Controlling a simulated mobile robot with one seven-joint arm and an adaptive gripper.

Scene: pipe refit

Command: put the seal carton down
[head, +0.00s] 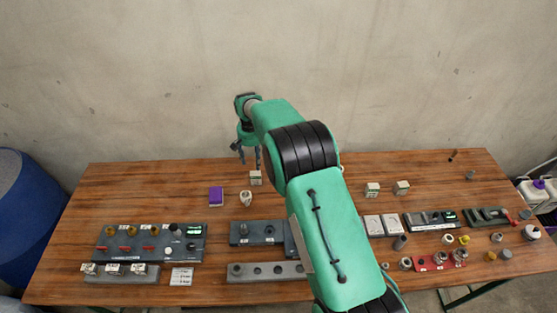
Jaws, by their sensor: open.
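My gripper (247,155) is at the end of my green arm, over the back part of the wooden table, left of the picture's middle. Its fingers point down and are open. A small pale carton with a green marking (256,178) stands on the table just below and slightly right of the fingertips. It looks apart from the fingers, though the exact gap is hard to tell. Two similar cartons (372,189) (402,187) stand further right. I cannot read the labels, so I cannot tell which is the seal carton.
A purple box (216,196) and a pale fitting (246,198) stand nearby. A control panel (150,243), grey blocks (266,271) and small parts line the front. My arm hides part of the table's middle. The back left of the table (140,190) is clear.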

